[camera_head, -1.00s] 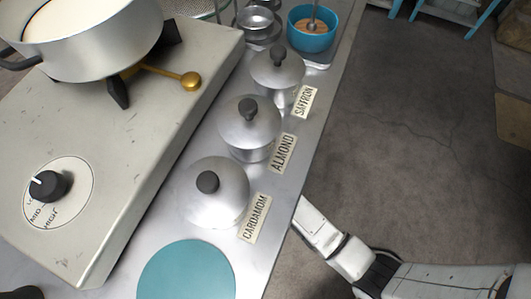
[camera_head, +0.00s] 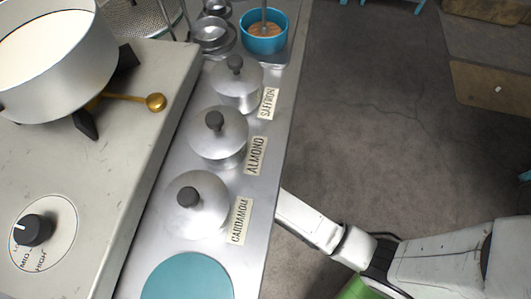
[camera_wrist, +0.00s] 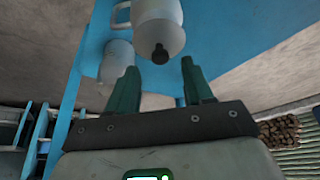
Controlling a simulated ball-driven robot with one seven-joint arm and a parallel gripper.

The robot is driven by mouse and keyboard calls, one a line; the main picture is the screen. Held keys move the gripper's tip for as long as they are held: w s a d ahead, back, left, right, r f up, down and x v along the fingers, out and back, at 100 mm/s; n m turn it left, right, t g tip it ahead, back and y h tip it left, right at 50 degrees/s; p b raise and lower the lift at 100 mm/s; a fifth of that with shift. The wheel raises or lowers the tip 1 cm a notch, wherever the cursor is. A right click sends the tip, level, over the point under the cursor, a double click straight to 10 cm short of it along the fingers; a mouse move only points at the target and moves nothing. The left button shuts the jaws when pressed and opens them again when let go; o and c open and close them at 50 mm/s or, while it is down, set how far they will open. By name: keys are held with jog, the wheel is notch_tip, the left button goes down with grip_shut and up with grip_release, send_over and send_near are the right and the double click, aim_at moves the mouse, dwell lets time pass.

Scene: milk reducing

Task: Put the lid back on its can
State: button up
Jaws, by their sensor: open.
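Three silver cans with domed lids and dark knobs stand in a row on the metal counter in the head view. They are the saffron can (camera_head: 236,82), the almond can (camera_head: 219,135) and the cardamom can (camera_head: 197,208), each beside its name label. A lid rests over each of the saffron and almond places. The cardamom lid hides most of what is under it, so I cannot tell how it is seated. My gripper (camera_wrist: 158,66) is open in the wrist view, with nothing between its green fingers. It is outside the head view.
A pot of white liquid (camera_head: 48,60) stands on the stove (camera_head: 110,200) at left. A teal disc (camera_head: 188,277) lies in front of the cardamom can. A blue bowl (camera_head: 263,44) stands behind the row. The wrist view shows a blue surface (camera_wrist: 225,35) and a pale vessel (camera_wrist: 158,18).

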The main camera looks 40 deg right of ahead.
jog(key=s+a+p, duration=0.1)
jog(key=s, duration=1)
jog(key=shift+a+f, duration=0.2)
jog(key=shift+a, duration=0.2)
jog(key=shift+r, duration=0.1)
